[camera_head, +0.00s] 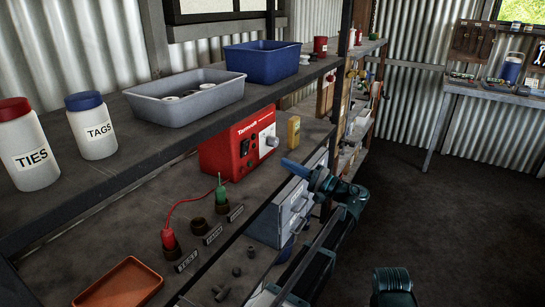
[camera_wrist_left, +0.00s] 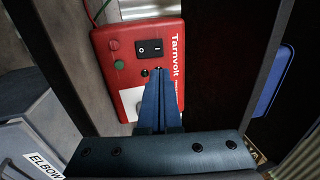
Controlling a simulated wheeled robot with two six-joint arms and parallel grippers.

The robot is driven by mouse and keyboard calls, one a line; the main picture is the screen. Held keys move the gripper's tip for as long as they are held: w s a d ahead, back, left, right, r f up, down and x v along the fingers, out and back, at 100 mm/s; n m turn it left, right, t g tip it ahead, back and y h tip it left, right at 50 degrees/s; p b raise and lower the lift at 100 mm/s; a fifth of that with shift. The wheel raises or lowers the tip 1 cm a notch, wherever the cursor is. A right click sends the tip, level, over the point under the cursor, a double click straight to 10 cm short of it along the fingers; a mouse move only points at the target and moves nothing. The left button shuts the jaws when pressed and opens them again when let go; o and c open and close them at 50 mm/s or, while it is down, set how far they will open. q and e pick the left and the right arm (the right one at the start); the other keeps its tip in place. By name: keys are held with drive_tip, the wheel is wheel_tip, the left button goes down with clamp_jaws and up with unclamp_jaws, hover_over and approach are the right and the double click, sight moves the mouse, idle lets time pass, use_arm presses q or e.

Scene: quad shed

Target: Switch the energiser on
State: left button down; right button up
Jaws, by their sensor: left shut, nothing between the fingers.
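The red energiser (camera_head: 225,148), marked Tarnvolt, stands on the middle shelf. In the left wrist view the energiser (camera_wrist_left: 118,78) faces me, with a black rocker switch (camera_wrist_left: 149,48) marked O and I on its front. I cannot tell which side of the rocker is pressed in. My left gripper (camera_head: 290,165) is shut and empty, its blue fingers in front of the energiser and to its right in the head view. In the left wrist view its fingers (camera_wrist_left: 160,95) point at the front, below the switch, and cover part of the panel.
A yellow block (camera_head: 294,131) stands right of the energiser. Red (camera_head: 168,239) and green (camera_head: 221,195) plugs stand in sockets on the shelf. Grey drawers (camera_head: 292,212) sit below my left gripper. The upper shelf holds a grey tray (camera_head: 188,108). The floor to the right is open.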

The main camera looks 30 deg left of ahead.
sight(247, 143)
use_arm(q)
drive_tip(key=p+x, duration=0.2)
drive_tip(key=x, duration=1.1)
drive_tip(key=shift+f, duration=0.1)
use_arm(e)
wheel_tip(247, 143, up, 3)
drive_tip(key=shift+f, duration=0.15)
use_arm(q)
drive_tip(key=shift+p, duration=0.35)
drive_tip(key=shift+a+r+h+p, duration=0.3)
drive_tip(key=shift+r+p, duration=0.3)
drive_tip(key=shift+p, duration=0.5)
drive_tip(key=shift+f, duration=0.4)
use_arm(e)
wheel_tip(247, 143, up, 2)
